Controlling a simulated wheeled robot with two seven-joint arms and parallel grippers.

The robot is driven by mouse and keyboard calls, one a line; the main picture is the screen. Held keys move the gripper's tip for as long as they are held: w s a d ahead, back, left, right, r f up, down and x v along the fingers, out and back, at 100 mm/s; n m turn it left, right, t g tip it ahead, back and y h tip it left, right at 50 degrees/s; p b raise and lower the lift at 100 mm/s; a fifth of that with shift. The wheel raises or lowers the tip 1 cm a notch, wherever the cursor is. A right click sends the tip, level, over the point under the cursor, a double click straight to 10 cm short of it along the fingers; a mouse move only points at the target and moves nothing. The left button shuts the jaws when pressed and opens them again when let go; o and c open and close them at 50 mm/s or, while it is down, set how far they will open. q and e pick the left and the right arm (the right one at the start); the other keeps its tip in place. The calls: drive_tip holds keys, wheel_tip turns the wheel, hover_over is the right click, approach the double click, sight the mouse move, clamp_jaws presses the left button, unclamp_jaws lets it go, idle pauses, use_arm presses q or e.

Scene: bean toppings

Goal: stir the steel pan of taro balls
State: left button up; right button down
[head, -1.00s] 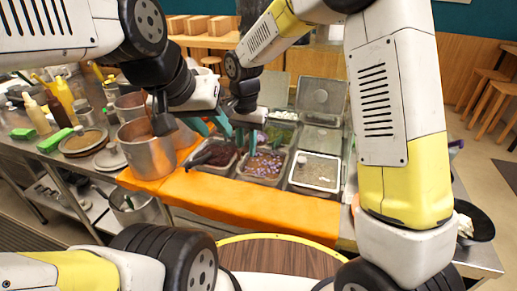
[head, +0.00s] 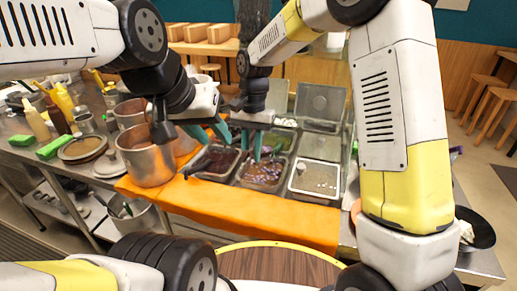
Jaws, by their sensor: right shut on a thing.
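The steel pan of taro balls (head: 244,181) sits in the counter's middle, with small purple and pale pieces in brownish content. My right gripper (head: 250,146) is above its back part, teal fingers pointing down. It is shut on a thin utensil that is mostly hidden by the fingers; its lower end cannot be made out. My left gripper (head: 208,133) is to the left, above the neighbouring pan of dark red content (head: 220,160). Its teal fingers are spread and nothing shows between them.
A dark handle rests at the dark red pan's left edge. A pan of pale pieces (head: 315,178) stands right, with steel lids (head: 320,102) behind. A tall steel pot (head: 146,160) stands left. An orange cloth (head: 240,212) covers the counter's front edge.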

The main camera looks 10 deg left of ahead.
drive_tip(key=shift+s+d+r+g, duration=0.25)
drive_tip(key=shift+r+g, duration=0.05)
drive_tip(key=shift+g, duration=0.2)
drive_tip(key=x, duration=0.2)
drive_tip(key=w+x, duration=0.1)
drive_tip(key=x, duration=0.5)
drive_tip(key=shift+w+f, duration=0.3)
drive_tip(key=shift+w, duration=0.05)
drive_tip(key=shift+s+f+t, duration=0.25)
drive_tip(key=shift+f+t, duration=0.45)
drive_tip(key=shift+f, duration=0.1)
drive_tip(key=shift+d, duration=0.1)
